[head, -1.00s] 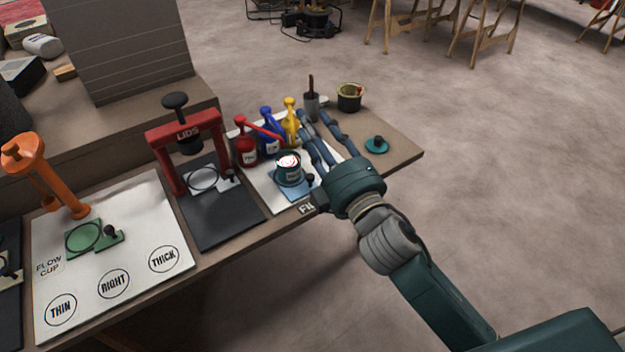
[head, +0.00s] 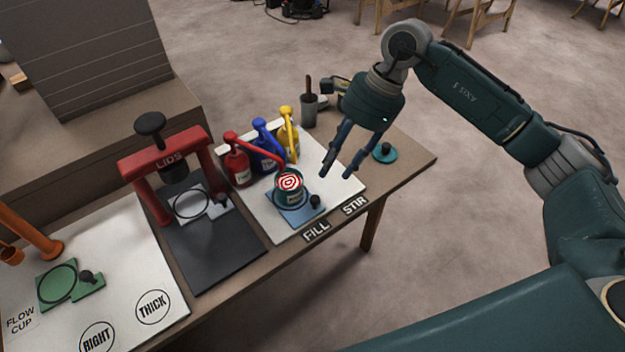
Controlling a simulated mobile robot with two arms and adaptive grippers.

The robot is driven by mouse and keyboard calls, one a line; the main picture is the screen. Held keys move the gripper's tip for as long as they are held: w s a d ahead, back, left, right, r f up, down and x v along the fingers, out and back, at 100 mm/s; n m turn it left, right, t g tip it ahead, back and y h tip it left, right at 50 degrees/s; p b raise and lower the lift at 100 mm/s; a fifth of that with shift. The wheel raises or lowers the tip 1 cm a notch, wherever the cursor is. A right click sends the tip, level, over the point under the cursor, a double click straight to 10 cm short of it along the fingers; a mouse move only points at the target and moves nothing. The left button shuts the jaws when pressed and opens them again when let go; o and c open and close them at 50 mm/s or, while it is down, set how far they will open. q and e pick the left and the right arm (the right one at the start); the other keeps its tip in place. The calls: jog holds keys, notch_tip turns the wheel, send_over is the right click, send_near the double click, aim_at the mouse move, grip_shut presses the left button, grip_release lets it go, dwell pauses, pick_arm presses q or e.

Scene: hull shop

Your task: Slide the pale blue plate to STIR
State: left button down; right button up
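The pale blue plate (head: 285,214) lies on the white board at its FILL end, with a small dark knob (head: 315,201) at its right corner. A teal can (head: 290,190) with red and white swirled contents stands on the plate, under the red pump's spout. The STIR label (head: 355,206) is on the board's front edge, right of the FILL label (head: 316,231). My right gripper (head: 340,174) is open and empty, pointing down above the board's right part, to the right of the knob and apart from it. My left gripper is not in view.
Red (head: 237,165), blue (head: 266,157) and yellow (head: 290,138) pumps stand behind the can. A grey cup with a stick (head: 309,110) and a teal lid (head: 384,152) are farther right. A red LIDS press (head: 165,165) stands left.

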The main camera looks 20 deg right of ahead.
aim_at(315, 197)
jog(key=x, duration=1)
jog(key=shift+s+a+f, duration=0.1)
jog(key=shift+s+a, duration=0.15)
jog(key=shift+c, duration=0.5)
grip_shut()
